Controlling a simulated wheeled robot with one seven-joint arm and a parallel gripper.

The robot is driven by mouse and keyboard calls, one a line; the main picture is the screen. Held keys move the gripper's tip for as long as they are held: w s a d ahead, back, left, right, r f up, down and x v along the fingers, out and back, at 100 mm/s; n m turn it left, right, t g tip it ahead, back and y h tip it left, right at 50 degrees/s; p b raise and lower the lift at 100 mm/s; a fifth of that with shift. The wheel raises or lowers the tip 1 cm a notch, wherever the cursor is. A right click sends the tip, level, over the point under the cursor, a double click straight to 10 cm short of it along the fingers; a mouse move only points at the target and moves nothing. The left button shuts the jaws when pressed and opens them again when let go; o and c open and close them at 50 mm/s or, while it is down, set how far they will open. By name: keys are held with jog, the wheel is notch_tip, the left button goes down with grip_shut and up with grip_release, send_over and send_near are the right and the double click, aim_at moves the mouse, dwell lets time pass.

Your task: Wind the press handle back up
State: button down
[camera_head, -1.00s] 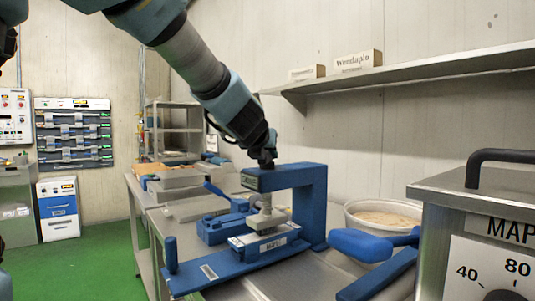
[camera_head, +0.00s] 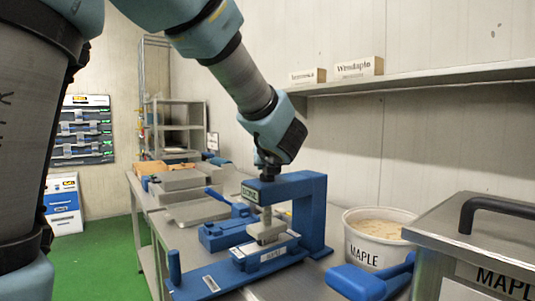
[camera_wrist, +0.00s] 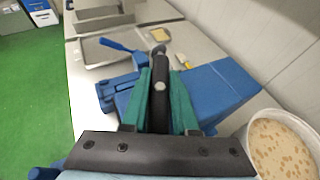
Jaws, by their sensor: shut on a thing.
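The blue press (camera_head: 316,205) stands on the steel table, and its arched frame also shows in the wrist view (camera_wrist: 215,92). The press handle (camera_wrist: 160,82) is a dark bar with a rounded end, on top of the frame. My gripper (camera_wrist: 160,98) has its green fingers on both sides of the bar and is shut on it. In the head view my gripper (camera_head: 267,168) is small and dark above the frame, and hides most of the handle. The grey press plate (camera_head: 266,232) hangs under the frame, over a labelled blue mould (camera_head: 268,252). I cannot tell whether they touch.
A tub of nut mix (camera_head: 368,246) labelled MAPLE stands right of the press. Another blue device (camera_head: 222,230) and metal trays (camera_head: 192,198) lie behind. A shelf (camera_head: 420,75) runs along the wall.

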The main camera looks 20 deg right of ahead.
jog(key=n+y+p, duration=0.3)
jog(key=n+y, duration=0.1)
jog(key=y, duration=0.1)
jog(key=shift+r+n+t, duration=0.15)
jog(key=shift+n+t, duration=0.15)
jog(key=n+y+p, duration=0.1)
jog(key=y+p, duration=0.1)
jog(key=n+g+y+p, duration=0.1)
jog(key=n+y, duration=0.1)
jog(key=shift+a+r+n+y+p, duration=0.1)
jog(key=shift+a+n+y+p, duration=0.05)
jog(key=shift+n+y+p, duration=0.2)
jog(key=n+g+y+p, duration=0.2)
jog(key=n+y+p, duration=0.1)
jog(key=p, duration=0.1)
jog(key=shift+n+y, duration=0.25)
jog(key=n+g+y+p, duration=0.1)
jog(key=p, duration=0.1)
jog(key=n+g+y+p, duration=0.1)
jog(key=n+g, duration=0.1)
jog(key=shift+s+a+n+g+y+p, duration=0.1)
jog(key=shift+a+n+g+y+p, duration=0.1)
jog(key=shift+n+g+y+p, duration=0.15)
jog(key=shift+f, duration=0.2)
jog(key=c, duration=0.7)
grip_release()
